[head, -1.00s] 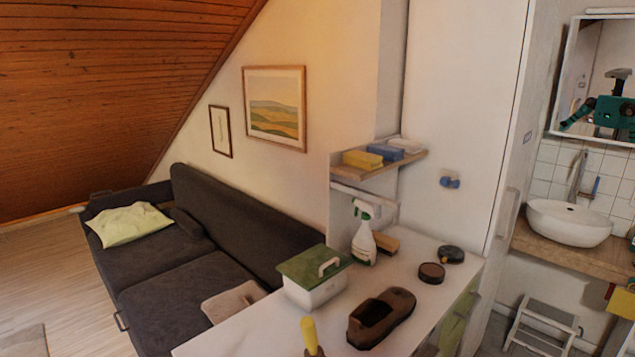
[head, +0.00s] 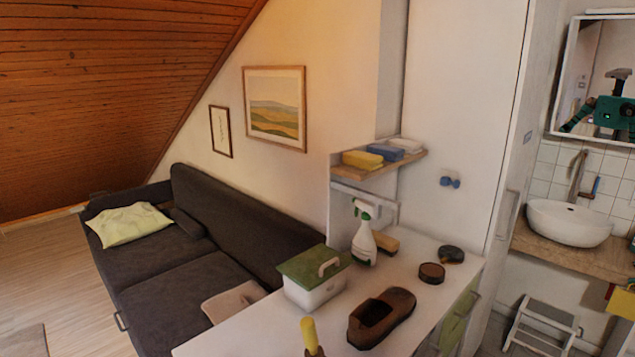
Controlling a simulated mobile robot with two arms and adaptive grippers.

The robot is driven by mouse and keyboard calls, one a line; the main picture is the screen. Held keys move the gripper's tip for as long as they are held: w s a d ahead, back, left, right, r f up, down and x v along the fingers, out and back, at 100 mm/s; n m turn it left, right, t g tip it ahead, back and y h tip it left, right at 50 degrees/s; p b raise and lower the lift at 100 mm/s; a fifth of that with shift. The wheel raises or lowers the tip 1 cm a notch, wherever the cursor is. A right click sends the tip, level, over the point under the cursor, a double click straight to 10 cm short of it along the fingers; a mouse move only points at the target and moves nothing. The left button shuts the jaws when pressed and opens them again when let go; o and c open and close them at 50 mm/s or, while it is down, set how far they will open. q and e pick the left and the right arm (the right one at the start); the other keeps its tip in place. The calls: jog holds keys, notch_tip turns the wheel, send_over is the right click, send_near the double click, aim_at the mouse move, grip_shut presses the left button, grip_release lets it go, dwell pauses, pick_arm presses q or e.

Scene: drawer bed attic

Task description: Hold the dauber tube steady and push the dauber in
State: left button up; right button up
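A yellow upright stick-like thing (head: 309,331) with a brownish lower part stands at the near edge of the white counter (head: 250,338). The bottom of the picture cuts it off. It may be the dauber or its tube; I cannot tell which, or whether two parts are joined. A brown shoe (head: 381,318) lies to its right. Two round dark tins, one nearer (head: 432,273) and one farther (head: 451,254), sit flat on the counter. Neither of my grippers shows directly; only teal parts of me reflect in the mirror (head: 606,95).
A white box with a green lid (head: 313,280), a spray bottle (head: 363,235) and a brush (head: 385,242) stand farther back on the counter. A shelf (head: 380,168) with sponges hangs above. The sofa (head: 190,270) is left, the washbasin (head: 568,222) and step stool (head: 540,328) right.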

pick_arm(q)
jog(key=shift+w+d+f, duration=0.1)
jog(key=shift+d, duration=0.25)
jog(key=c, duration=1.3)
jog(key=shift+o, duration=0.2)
